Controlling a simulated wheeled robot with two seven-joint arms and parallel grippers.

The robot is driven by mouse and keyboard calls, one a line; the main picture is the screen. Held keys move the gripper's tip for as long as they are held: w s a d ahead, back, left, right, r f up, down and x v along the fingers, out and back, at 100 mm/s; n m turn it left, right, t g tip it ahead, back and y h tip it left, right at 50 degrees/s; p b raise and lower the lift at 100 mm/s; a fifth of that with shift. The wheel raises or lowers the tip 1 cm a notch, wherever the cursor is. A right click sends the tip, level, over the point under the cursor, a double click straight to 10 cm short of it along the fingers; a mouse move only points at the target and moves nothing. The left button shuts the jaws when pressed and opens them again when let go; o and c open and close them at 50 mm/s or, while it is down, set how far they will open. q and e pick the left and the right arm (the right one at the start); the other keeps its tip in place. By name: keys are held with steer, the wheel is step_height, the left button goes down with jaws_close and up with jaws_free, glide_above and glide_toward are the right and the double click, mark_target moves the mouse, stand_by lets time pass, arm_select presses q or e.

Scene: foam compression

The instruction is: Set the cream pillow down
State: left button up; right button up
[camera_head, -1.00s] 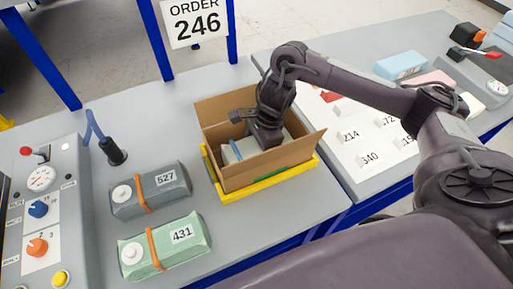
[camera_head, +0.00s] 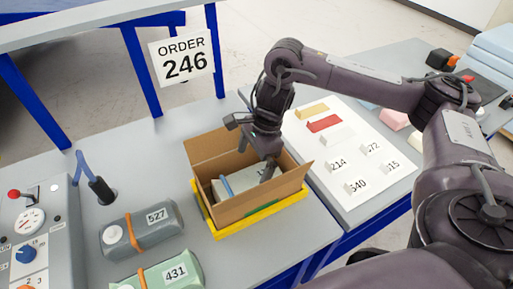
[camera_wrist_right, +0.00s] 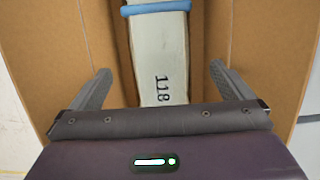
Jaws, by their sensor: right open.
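The cream pillow (camera_head: 240,184), a pale block with a blue band, lies inside the open cardboard box (camera_head: 247,207). In the right wrist view the cream pillow (camera_wrist_right: 160,60) shows the number 118 and its blue band, between brown box walls. My right gripper (camera_head: 266,165) is over the box with its fingers pointing down into it. In the right wrist view my right gripper (camera_wrist_right: 160,88) is open, one finger on each side of the pillow with gaps between. The pillow's underside is hidden. My left gripper is not in view.
The box sits in a yellow tray (camera_head: 262,217). A grey pack marked 527 (camera_head: 143,231) and a green pack marked 431 (camera_head: 160,271) lie to its left. A white board (camera_head: 340,150) with small blocks is to the right. The ORDER 246 sign (camera_head: 183,58) stands behind.

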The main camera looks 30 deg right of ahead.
steer(key=shift+p+v, duration=0.3)
steer(key=shift+v, duration=1.35)
